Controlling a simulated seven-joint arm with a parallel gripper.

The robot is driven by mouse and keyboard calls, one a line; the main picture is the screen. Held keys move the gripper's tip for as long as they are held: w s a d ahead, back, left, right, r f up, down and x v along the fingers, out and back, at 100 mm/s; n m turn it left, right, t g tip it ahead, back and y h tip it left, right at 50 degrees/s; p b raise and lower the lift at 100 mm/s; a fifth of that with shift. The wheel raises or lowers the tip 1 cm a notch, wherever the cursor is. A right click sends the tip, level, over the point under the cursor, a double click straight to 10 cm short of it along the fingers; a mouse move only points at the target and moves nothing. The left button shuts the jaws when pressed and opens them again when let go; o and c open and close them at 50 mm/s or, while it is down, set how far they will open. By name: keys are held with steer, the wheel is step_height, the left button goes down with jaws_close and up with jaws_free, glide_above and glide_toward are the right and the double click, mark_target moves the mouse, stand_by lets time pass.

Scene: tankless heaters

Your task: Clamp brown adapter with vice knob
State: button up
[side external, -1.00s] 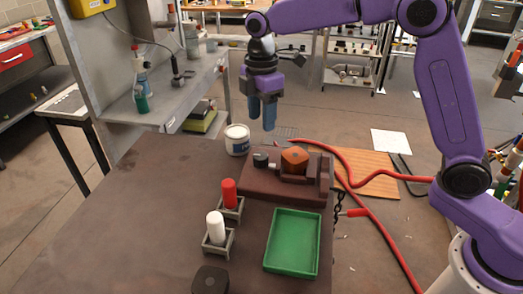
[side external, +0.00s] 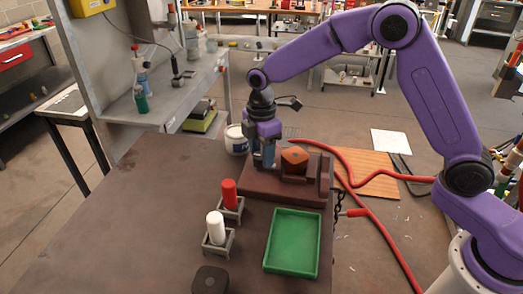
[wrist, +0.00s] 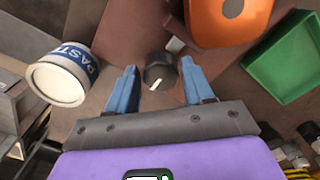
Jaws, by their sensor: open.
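The brown adapter (side external: 294,159), orange-brown and blocky, sits in the vice (side external: 285,187) on the table. It also shows at the top of the wrist view (wrist: 222,18). The dark vice knob (wrist: 158,72), with a white mark, lies between my gripper's two blue fingers in the wrist view. My gripper (wrist: 160,88) is open, pointing down, with a gap to the knob on each side. In the side view my gripper (side external: 263,160) is at the vice's left end and hides the knob.
A white paste tub (side external: 236,139) stands close to the left of my gripper. A green tray (side external: 292,243) lies in front of the vice. Red (side external: 230,194) and white (side external: 216,228) cylinders stand in holders at the front left. The table's left part is clear.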

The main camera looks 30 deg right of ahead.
steer(key=c, duration=0.8)
